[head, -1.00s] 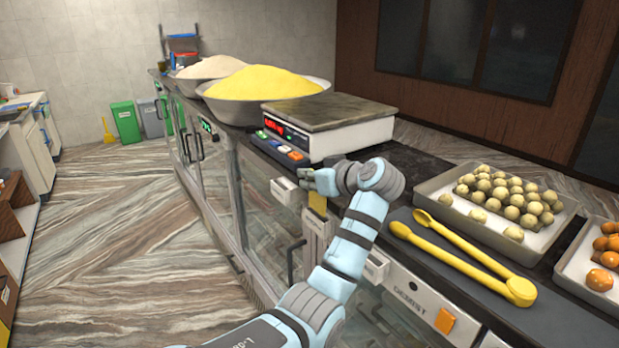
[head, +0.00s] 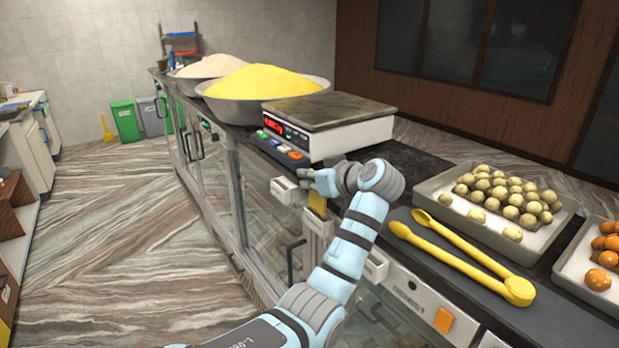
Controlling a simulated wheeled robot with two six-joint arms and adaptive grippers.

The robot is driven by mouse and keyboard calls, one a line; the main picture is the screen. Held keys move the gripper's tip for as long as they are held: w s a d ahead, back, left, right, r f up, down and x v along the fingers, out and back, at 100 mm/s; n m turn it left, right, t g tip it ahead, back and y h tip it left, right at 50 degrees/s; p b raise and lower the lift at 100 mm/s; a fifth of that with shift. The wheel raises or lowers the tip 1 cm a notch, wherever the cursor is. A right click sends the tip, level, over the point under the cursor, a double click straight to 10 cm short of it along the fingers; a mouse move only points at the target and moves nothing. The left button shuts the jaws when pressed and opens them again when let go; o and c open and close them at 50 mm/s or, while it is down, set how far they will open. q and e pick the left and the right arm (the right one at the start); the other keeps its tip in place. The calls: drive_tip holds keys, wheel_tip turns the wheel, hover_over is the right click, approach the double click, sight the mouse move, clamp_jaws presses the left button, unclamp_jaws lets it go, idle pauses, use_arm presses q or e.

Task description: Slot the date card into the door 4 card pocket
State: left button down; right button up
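A small yellow card (head: 318,205), which I take for the date card, stands upright just under my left gripper (head: 314,182) at the counter front. The gripper's fingers point left and look closed on the card's upper edge. The card's lower end is at a whitish card pocket (head: 316,223) on the front. I cannot tell whether it is inside the pocket or in front of it. Other white pockets are to the left (head: 284,190) and lower right (head: 375,267). Door numbers are not readable. My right gripper is out of view.
A weighing scale (head: 330,118) stands right behind my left gripper. Yellow tongs (head: 465,255) lie on a dark board beside my arm, near a tray of pale sweets (head: 445,185). An orange card (head: 444,320) is on the front at lower right.

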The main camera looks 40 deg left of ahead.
sight(310, 195)
use_arm(q)
drive_tip(key=shift+f+b, duration=1.4)
drive_tip(key=shift+f, duration=0.85)
drive_tip(key=c, duration=1.8)
unclamp_jaws()
drive_tip(key=shift+o, duration=0.4)
drive_tip(key=shift+o, duration=0.2)
drive_tip(key=shift+o, duration=1.3)
drive_tip(key=shift+s, duration=0.1)
drive_tip(key=shift+o, duration=0.7)
drive_tip(key=shift+s+r, duration=0.15)
